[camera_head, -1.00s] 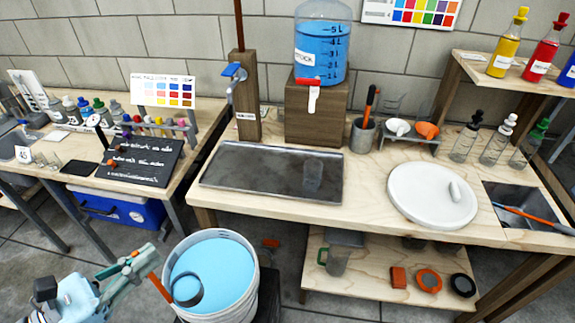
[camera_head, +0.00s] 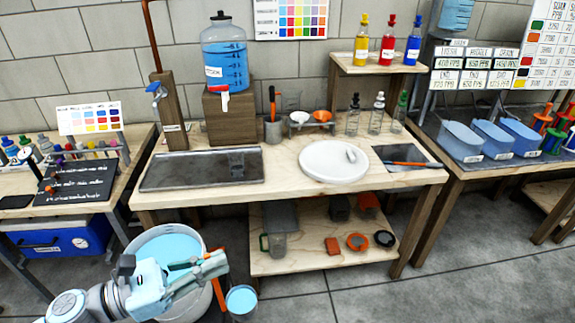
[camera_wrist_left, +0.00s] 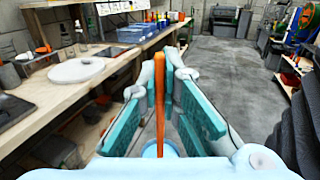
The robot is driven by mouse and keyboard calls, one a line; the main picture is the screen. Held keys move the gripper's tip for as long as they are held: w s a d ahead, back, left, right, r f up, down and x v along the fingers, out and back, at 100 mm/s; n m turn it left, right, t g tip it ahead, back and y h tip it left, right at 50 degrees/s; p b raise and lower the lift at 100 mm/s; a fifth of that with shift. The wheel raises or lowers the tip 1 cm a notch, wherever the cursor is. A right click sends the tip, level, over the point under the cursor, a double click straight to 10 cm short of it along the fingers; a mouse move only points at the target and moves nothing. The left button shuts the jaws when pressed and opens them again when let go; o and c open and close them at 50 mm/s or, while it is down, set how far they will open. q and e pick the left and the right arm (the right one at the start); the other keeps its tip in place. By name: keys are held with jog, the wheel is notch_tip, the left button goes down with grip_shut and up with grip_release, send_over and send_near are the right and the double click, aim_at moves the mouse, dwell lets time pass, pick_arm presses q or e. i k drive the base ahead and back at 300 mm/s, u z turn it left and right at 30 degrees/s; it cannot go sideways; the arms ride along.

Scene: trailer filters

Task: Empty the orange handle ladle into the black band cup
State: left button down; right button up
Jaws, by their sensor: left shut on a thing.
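My left gripper (camera_head: 222,262) is shut on the orange handle of the ladle (camera_head: 217,290), just right of the bucket. The ladle's round bowl (camera_head: 242,300) hangs below, level, with blue liquid in it. In the left wrist view the handle (camera_wrist_left: 160,100) stands upright between the fingers (camera_wrist_left: 161,82), and the bowl is mostly hidden below. A clear cup (camera_head: 237,163) stands upright on the dark metal tray (camera_head: 190,176) on the bench; a black band on it is too small to make out. My right gripper is not in view.
The white bucket (camera_head: 137,250) of blue liquid stands on the floor behind my left arm. The bench edge and lower shelf (camera_head: 300,262) lie beyond the ladle.

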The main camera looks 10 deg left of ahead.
aim_at(237, 164)
jog(key=z, duration=0.35)
jog(key=k, duration=0.5)
jog(key=z, duration=0.8)
jog(key=i, duration=2.4)
jog(key=u, duration=1.55)
jog(key=i, duration=0.75)
jog(key=u, duration=0.65)
